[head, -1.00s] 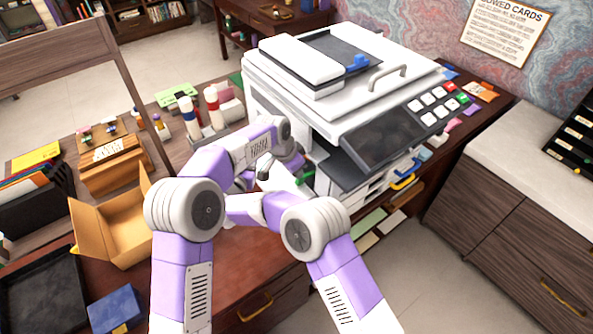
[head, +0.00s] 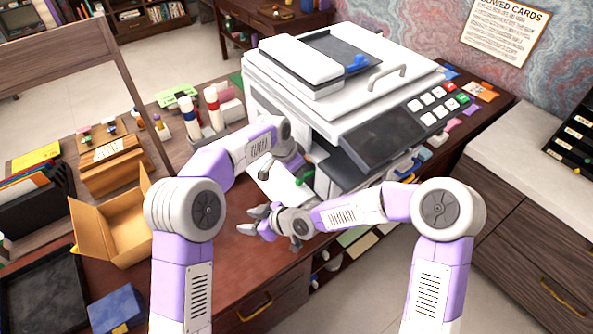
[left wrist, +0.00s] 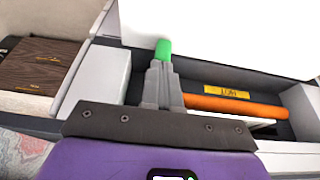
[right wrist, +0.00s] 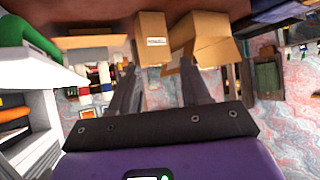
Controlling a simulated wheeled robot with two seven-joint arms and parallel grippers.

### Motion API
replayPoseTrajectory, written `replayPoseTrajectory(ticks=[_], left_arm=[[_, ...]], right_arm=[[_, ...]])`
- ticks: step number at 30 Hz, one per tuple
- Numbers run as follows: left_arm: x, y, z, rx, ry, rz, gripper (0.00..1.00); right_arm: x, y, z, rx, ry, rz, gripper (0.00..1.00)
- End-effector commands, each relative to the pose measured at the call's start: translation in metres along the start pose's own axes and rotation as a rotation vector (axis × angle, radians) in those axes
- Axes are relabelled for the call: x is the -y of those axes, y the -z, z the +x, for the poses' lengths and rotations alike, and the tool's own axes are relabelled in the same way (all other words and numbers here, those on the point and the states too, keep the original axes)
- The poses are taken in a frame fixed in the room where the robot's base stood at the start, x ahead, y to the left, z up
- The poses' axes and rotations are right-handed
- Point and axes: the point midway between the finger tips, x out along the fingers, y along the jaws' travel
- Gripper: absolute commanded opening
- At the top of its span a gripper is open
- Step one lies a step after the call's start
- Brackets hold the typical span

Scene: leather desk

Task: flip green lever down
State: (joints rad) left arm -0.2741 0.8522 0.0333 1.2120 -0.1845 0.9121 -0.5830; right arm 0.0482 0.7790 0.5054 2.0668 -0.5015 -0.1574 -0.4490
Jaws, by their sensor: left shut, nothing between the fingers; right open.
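The green lever (left wrist: 163,49) shows in the left wrist view as a short green end just past my left fingertips. I cannot tell if they touch it. A green handle (right wrist: 30,40) shows at the upper left of the right wrist view, and a small green end (head: 303,179) shows at the printer's open side in the head view. My left gripper (left wrist: 158,68) is shut with nothing between its fingers, inside the printer's opening; in the head view it (head: 293,165) is partly hidden behind its arm. My right gripper (head: 248,220) is open and empty, in front of the printer's side.
The white printer (head: 330,85) stands on the desk, with a white flap (head: 281,186) at its side. An orange roller (left wrist: 235,105) and yellow label (left wrist: 227,92) lie inside the opening. An open cardboard box (head: 115,225) and bottles (head: 190,118) stand left.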

Motion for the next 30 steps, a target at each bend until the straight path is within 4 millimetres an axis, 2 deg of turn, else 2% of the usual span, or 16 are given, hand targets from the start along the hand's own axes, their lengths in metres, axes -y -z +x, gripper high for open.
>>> replayPoseTrajectory(ticks=[1,5,6,9,12,15,18,30], left_arm=[[0.000,0.000,0.000,0.000,0.000,0.000,0.00],[0.000,0.000,0.000,0.000,0.000,0.000,0.00],[0.000,0.000,0.000,0.000,0.000,0.000,0.00],[0.000,0.000,0.000,0.000,0.000,0.000,0.00],[0.000,0.000,0.000,0.000,0.000,0.000,0.00],[0.000,0.000,0.000,0.000,0.000,0.000,0.00],[0.000,-0.002,0.001,0.001,-0.001,-0.001,0.00],[0.001,-0.003,-0.002,-0.001,0.001,0.000,0.00]], right_arm=[[0.001,-0.041,0.000,0.061,0.001,0.123,0.47],[0.007,-0.145,-0.012,0.216,-0.048,0.507,0.47],[0.013,-0.177,-0.019,0.265,-0.073,0.629,0.47],[0.031,-0.245,-0.041,0.380,-0.150,0.909,0.47],[0.050,-0.295,-0.063,0.471,-0.230,1.126,0.47],[0.066,-0.326,-0.081,0.534,-0.294,1.270,0.47],[0.075,-0.340,-0.093,0.567,-0.335,1.348,0.47],[0.078,-0.344,-0.097,0.577,-0.348,1.372,0.47]])
